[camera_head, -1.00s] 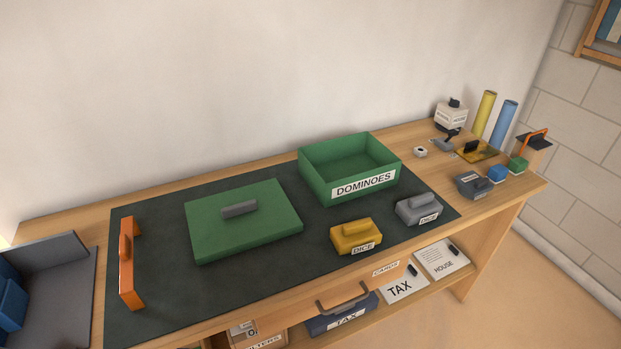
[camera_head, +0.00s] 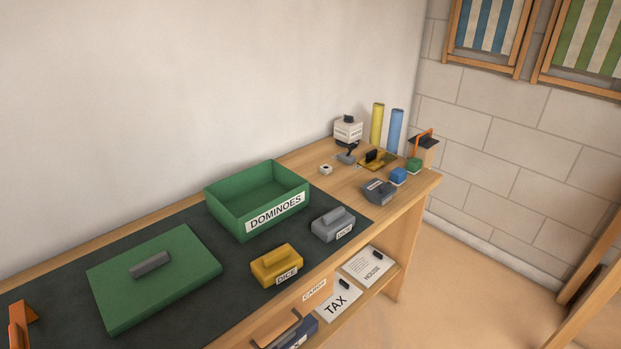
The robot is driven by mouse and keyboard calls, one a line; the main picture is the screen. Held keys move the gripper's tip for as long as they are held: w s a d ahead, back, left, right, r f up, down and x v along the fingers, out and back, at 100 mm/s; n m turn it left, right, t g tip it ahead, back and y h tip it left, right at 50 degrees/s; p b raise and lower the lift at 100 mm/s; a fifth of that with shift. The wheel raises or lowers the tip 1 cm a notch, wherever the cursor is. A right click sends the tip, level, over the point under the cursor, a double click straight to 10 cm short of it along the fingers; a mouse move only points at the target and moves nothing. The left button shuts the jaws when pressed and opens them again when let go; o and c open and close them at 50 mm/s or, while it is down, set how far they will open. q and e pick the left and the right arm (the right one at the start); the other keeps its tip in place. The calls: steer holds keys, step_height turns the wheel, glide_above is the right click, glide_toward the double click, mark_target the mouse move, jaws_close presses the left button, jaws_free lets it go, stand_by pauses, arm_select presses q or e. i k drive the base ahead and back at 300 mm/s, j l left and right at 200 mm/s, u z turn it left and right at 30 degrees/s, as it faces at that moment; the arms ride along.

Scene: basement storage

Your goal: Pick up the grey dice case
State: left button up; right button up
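The grey dice case (camera_head: 331,223) sits on the dark mat near the front right corner of the mat, with a white label on its front and a raised grip on top. A yellow dice case (camera_head: 276,265) stands to its left, nearer the front edge. The green DOMINOES box (camera_head: 228,216) is open and empty behind them. Neither of my grippers shows in the view.
The green lid (camera_head: 190,272) with a grey handle lies on the mat (camera_head: 50,268) at left. Right of the mat are a dark grey labelled item (camera_head: 379,191), blue (camera_head: 398,176) and green blocks, and upright yellow and blue rolls. TAX (camera_head: 337,301) and HOUSE papers lie on the lower shelf.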

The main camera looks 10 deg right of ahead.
mark_target(338, 223)
steer(key=i+l+u, duration=0.1)
steer(key=l, duration=0.4)
steer(key=i+l+u, duration=0.15)
steer(key=l, duration=0.35)
steer(key=i+l+u, duration=0.1)
steer(key=l, duration=0.25)
steer(key=i+l, duration=0.1)
steer(key=l, duration=0.3)
steer(key=i+l+u, duration=0.15)
steer(key=l, duration=0.25)
steer(key=l+u, duration=0.1)
steer(key=l, duration=0.25)
steer(key=i, duration=0.05)
